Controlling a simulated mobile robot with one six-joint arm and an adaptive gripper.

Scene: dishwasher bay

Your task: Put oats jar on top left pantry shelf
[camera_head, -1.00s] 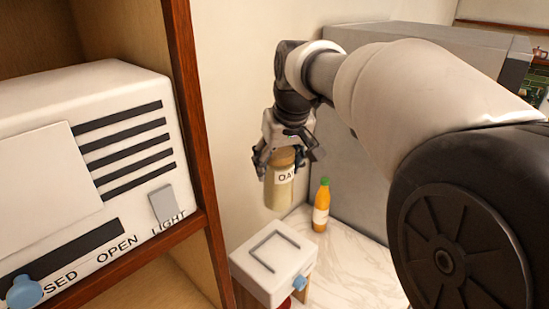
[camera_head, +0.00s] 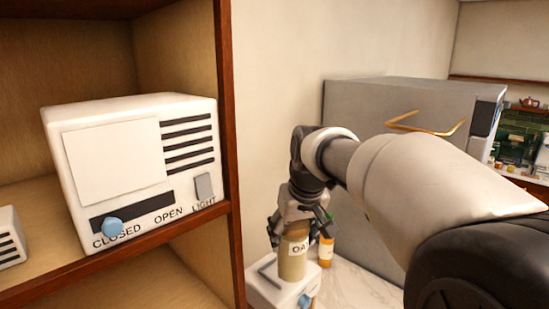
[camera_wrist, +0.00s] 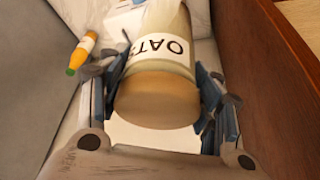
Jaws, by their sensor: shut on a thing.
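The oats jar (camera_head: 293,262) is a tan jar with a white label and a brown lid. My gripper (camera_head: 293,228) is shut around its upper part from above and holds it upright. In the wrist view the jar (camera_wrist: 158,75) sits between both fingers of my gripper (camera_wrist: 158,110). In the head view the jar overlaps the white box; I cannot tell how high it is above it. The wooden shelf unit (camera_head: 232,160) stands at the left, with an upper compartment partly in view.
A white appliance (camera_head: 135,160) with a blue knob and vents fills much of the shelf compartment. A smaller white vented box (camera_head: 9,238) is left of it. An orange bottle (camera_head: 326,251) stands behind the jar. A large grey cabinet (camera_head: 370,150) is at the right.

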